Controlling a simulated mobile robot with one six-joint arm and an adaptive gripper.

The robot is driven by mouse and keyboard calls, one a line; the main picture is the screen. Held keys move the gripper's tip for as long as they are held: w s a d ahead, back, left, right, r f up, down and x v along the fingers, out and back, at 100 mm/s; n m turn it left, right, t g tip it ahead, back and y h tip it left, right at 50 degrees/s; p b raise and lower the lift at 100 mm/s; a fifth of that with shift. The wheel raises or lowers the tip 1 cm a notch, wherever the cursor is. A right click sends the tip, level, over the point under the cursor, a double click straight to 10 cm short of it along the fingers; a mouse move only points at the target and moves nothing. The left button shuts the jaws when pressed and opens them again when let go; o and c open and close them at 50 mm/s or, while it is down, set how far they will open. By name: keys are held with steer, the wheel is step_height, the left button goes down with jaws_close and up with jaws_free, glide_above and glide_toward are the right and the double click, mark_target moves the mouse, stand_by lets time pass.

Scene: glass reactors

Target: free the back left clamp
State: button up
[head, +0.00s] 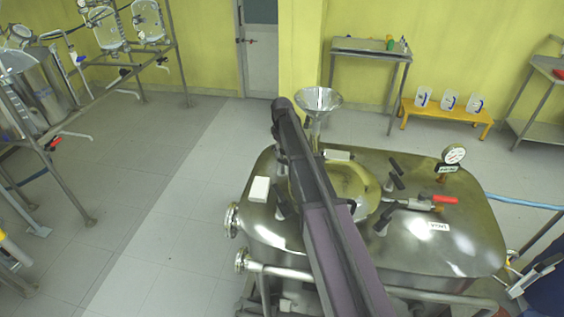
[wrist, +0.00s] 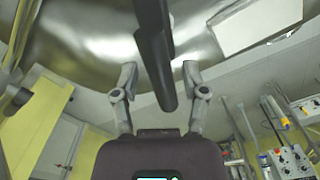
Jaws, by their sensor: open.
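In the wrist view, a black clamp handle (wrist: 155,50) stretches down between the two grey fingers of my gripper (wrist: 160,70). The fingers are open, one on each side of the handle, with visible gaps. I take this handle for the back left clamp; in the head view my arm hides that place and my gripper. Three other black-handled clamps show on the steel reactor lid (head: 450,255) in the head view: one at the left (head: 280,210), one at the back right (head: 395,172) and one at the front right (head: 382,222).
A white box (head: 259,189) lies on the lid's left side; it also shows in the wrist view (wrist: 255,25). A gauge (head: 453,155) and red-handled valve (head: 444,199) stand at the right. Open floor (head: 170,190) lies left.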

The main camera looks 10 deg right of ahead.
mark_target(282, 152)
steer(key=shift+f+b, duration=1.4)
steer(key=shift+f, duration=0.35)
jaws_close()
